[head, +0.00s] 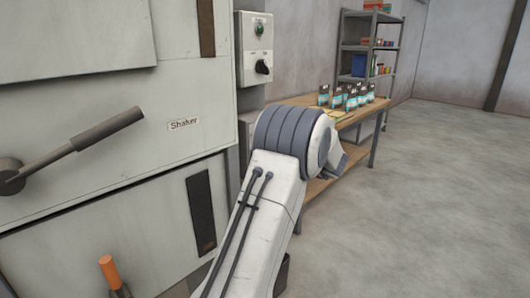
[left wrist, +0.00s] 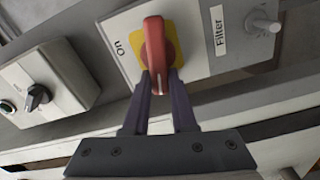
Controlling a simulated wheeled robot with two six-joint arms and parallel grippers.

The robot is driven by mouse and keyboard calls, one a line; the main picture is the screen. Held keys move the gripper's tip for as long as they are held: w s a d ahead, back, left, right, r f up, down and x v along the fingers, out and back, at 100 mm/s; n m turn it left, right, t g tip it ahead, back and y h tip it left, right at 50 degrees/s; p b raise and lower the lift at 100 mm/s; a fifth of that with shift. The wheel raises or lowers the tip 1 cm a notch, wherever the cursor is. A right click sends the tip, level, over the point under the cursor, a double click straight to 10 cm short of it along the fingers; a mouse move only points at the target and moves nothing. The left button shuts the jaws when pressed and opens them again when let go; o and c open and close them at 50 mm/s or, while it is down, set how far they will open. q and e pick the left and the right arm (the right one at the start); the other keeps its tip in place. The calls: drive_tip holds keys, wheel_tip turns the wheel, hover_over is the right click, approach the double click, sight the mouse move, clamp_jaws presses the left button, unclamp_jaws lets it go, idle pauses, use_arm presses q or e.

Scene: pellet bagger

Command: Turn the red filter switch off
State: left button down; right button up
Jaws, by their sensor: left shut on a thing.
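The red filter switch (left wrist: 157,50) is a red handle on a yellow plate (left wrist: 182,38), set on a light grey box with a "Filter" label. Its handle runs up and down in the left wrist view, with a pale mark near its lower end. An "On" label (left wrist: 120,48) is left of the switch, and the handle lies crosswise to the direction of that label. My left gripper (left wrist: 161,80) is shut on the red handle, one dark finger on each side. In the head view the switch is hidden. My right gripper is in neither view.
A grey control box with a black knob (head: 262,67) hangs on the machine; a similar box (left wrist: 42,92) shows in the left wrist view. The "Shaker" lever (head: 85,140) and an orange handle (head: 108,272) are at left. A wooden bench (head: 362,114) holds several bags. Floor at right is clear.

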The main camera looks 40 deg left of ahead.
use_arm(q)
drive_tip(key=n+b, duration=0.1)
drive_tip(key=f+n+b, duration=0.1)
drive_tip(key=b, duration=0.1)
drive_tip(key=shift+w, duration=0.2)
drive_tip(key=shift+r+n+b, duration=0.1)
drive_tip(key=shift+n+b, duration=0.2)
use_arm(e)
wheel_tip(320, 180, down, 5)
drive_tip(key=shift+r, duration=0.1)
use_arm(q)
drive_tip(key=shift+r, duration=0.15)
drive_tip(key=c, duration=0.8)
unclamp_jaws()
drive_tip(key=shift+c, duration=0.2)
drive_tip(key=shift+o, duration=0.6)
drive_tip(key=shift+w, duration=0.1)
drive_tip(key=s+d, duration=0.1)
drive_tip(key=d, duration=0.9)
drive_tip(key=shift+d, duration=0.25)
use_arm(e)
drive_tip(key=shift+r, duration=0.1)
